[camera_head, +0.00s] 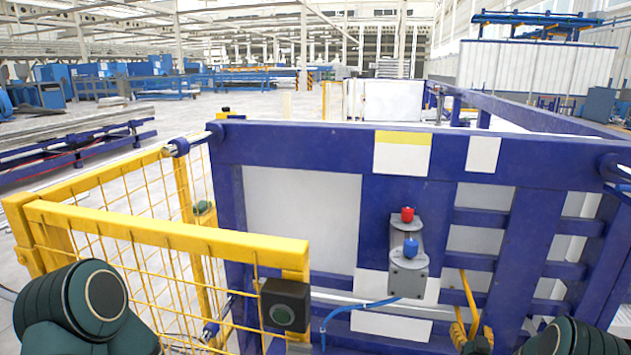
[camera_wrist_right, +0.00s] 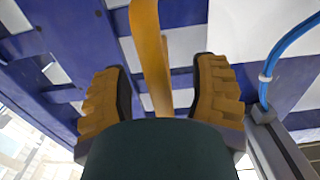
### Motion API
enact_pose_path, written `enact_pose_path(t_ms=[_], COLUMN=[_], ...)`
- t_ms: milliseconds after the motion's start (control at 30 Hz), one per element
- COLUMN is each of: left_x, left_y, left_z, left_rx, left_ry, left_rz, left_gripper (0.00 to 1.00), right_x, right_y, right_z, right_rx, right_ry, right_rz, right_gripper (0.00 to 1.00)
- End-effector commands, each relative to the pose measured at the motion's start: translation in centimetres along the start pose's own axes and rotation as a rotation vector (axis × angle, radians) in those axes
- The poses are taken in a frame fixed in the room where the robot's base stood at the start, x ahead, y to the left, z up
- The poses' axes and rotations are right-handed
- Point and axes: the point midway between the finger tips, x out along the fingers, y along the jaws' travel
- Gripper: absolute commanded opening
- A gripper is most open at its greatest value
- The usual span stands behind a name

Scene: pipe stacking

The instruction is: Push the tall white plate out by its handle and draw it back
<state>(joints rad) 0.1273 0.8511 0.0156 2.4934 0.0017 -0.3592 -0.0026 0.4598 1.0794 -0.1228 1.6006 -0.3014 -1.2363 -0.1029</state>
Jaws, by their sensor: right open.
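A yellow handle (camera_head: 466,300) shows low on the right half of the blue frame in the head view. In the right wrist view the handle (camera_wrist_right: 152,55) is a yellow bar running between my right gripper's (camera_wrist_right: 162,68) two orange-brown fingers. The fingers are open, with a gap on each side of the bar. In the head view only a small part of this gripper (camera_head: 478,345) shows at the bottom edge. White plate surfaces (camera_head: 480,240) show behind the blue bars; I cannot tell which one carries the handle. My left gripper is out of view.
A blue frame (camera_head: 290,145) fills the front. A grey bracket (camera_head: 408,278) with red and blue knobs, and a blue hose (camera_head: 350,306), sit left of the handle. A yellow mesh fence (camera_head: 165,225) with a black button box (camera_head: 284,305) stands at left.

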Motion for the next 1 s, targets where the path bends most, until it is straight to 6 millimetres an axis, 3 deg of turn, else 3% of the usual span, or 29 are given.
enact_pose_path(t_ms=[367, 1000], left_x=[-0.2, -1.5], left_y=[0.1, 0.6], left_z=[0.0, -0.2], left_rx=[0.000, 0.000], left_ry=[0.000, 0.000], left_rz=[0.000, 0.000], left_gripper=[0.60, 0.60], right_x=[-0.4, -6.1], right_y=[0.0, 0.0], right_z=[0.0, -0.1], right_rx=[0.000, 0.000], right_ry=[-0.001, -0.002], right_rz=[0.000, 0.000], right_gripper=[0.60, 0.60])
